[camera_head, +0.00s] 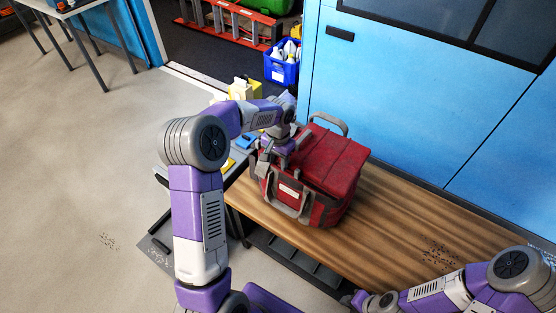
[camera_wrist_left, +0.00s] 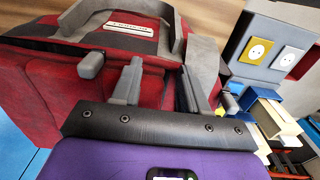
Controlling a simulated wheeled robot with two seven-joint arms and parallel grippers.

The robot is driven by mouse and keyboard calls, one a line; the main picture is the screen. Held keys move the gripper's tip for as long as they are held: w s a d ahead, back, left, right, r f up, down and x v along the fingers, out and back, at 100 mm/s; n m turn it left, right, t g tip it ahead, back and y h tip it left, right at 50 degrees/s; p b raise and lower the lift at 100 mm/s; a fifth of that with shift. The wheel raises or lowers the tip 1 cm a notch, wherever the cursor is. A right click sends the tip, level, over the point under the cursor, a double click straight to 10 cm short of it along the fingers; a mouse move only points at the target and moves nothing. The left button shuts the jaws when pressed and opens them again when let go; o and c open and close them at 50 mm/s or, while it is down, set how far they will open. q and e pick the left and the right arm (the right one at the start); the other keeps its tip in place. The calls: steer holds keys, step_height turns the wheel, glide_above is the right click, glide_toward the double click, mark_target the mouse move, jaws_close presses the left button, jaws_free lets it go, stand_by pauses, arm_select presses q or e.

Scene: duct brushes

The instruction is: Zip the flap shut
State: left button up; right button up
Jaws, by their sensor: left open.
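A red bag (camera_head: 330,165) with grey handles and a pale label stands on the wooden bench. Its red flap (camera_head: 322,155) lies over the top. My left gripper (camera_head: 268,152) is at the bag's left upper edge. In the left wrist view its two fingers (camera_wrist_left: 161,75) are apart, with red fabric and grey strap behind them. A small grey block (camera_wrist_left: 91,65), possibly the zip pull, shows on the red fabric left of the fingers. I cannot tell whether the fingers touch the bag. My right gripper (camera_head: 364,300) is low at the bottom edge, far from the bag; its jaws are unclear.
The wooden bench (camera_head: 400,215) is clear right of the bag. Blue cabinets (camera_head: 420,100) stand close behind. Grey boxes with sockets (camera_wrist_left: 262,50) and small blocks lie beside the bag. A blue crate of bottles (camera_head: 281,70) stands farther back.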

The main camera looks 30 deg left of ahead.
arm_select(q)
jaws_close()
stand_by(1.2)
jaws_free()
step_height(320, 180, up, 8)
steer(key=p, duration=0.1)
steer(key=shift+f, duration=0.2)
stand_by(0.3)
